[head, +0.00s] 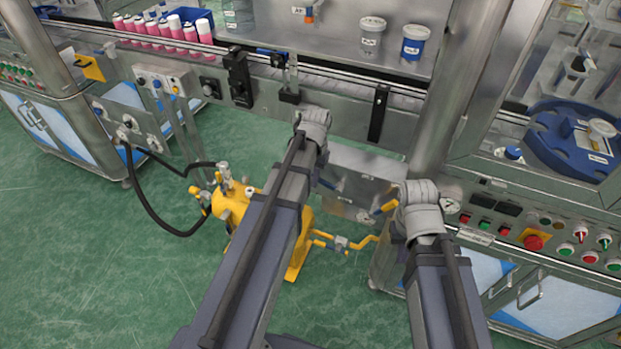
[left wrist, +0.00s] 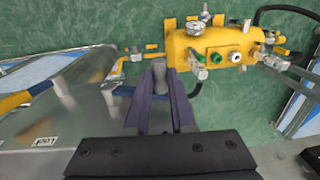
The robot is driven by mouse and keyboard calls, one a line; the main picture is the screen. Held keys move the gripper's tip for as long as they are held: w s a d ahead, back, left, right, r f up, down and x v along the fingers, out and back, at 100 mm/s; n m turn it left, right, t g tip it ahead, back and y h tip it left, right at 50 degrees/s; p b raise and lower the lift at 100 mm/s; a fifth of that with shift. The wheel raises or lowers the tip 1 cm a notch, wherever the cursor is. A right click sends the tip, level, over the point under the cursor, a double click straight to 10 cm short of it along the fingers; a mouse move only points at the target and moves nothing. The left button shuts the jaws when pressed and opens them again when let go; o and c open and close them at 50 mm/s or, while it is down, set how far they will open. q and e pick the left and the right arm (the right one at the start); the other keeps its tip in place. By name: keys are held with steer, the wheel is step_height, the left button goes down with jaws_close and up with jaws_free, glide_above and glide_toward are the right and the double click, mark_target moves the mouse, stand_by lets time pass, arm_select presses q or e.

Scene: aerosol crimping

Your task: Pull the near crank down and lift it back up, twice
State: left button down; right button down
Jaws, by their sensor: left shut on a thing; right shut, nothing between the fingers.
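In the left wrist view my left gripper (left wrist: 160,92) is shut on the grey grip (left wrist: 158,74) of the near crank. A blue lever (left wrist: 108,92) shows just left of the fingers, by the steel panel.
A yellow pump unit (head: 232,208) stands on the green floor, with black hoses (head: 150,212) and a yellow pipe (head: 340,243). The steel machine (head: 345,130) runs along the back. A button panel (head: 535,242) is at right. Floor at lower left is clear.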

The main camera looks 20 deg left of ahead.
arm_select(q)
steer(key=d+r+y+p, duration=0.2)
steer(key=d+r, duration=0.1)
steer(key=shift+s+d+y, duration=0.1)
steer(key=shift+s+y, duration=0.05)
steer(key=shift+y, duration=0.15)
steer(key=c, duration=0.8)
jaws_free()
steer(key=shift+d, duration=0.15)
steer(key=shift+o, duration=0.2)
steer(key=shift+r, duration=0.1)
steer(key=p+v, duration=0.7)
steer(key=shift+r, duration=0.25)
